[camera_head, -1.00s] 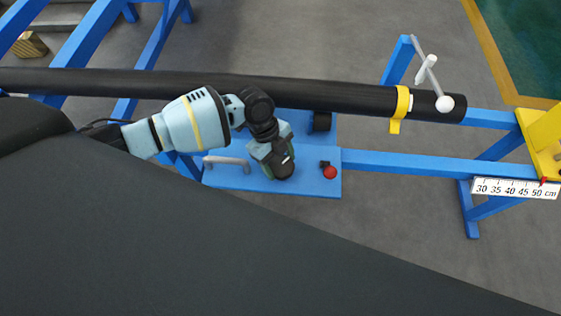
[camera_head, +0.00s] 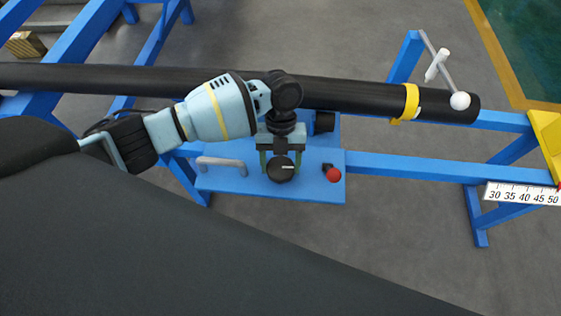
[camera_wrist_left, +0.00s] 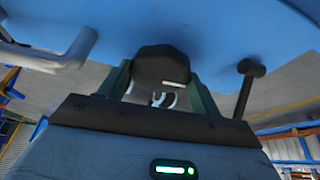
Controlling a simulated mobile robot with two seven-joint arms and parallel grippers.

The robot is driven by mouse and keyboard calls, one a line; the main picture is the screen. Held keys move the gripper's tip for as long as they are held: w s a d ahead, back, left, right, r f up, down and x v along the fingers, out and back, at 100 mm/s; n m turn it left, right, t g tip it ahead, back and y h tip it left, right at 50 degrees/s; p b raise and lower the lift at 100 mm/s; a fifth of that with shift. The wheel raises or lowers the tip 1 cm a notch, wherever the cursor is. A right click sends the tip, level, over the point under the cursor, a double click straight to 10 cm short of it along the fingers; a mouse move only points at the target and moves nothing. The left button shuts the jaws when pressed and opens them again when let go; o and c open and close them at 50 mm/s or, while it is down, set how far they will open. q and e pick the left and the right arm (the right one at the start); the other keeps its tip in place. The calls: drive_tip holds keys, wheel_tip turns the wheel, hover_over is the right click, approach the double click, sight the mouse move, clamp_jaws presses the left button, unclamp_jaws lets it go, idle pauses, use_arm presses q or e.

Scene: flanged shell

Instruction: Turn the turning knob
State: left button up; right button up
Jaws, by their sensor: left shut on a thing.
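The turning knob (camera_head: 281,170) is a round black knob with a pale mark line, on the blue panel (camera_head: 222,180). My left gripper (camera_head: 281,165) comes down over the panel with a green finger on each side of the knob, shut on it. In the left wrist view the dark knob (camera_wrist_left: 162,66) sits between the two green fingers, against the blue panel (camera_wrist_left: 200,25). The knob's mark line lies roughly level in the head view. My right gripper is not in view.
A grey handle (camera_head: 222,163) is left of the knob, and a red ball-topped lever (camera_head: 333,174) is right of it. A long black pipe (camera_head: 340,94) with a yellow band (camera_head: 410,101) runs behind. A white scale (camera_head: 522,194) hangs at the right.

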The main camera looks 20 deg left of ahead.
use_arm(q)
drive_tip(key=shift+m, duration=0.5)
drive_tip(key=o, duration=1)
drive_tip(key=d+v, duration=0.1)
drive_tip(key=v, duration=0.6)
drive_tip(key=shift+a+r, duration=0.35)
drive_tip(key=shift+r, duration=0.05)
drive_tip(key=shift+w, duration=0.15)
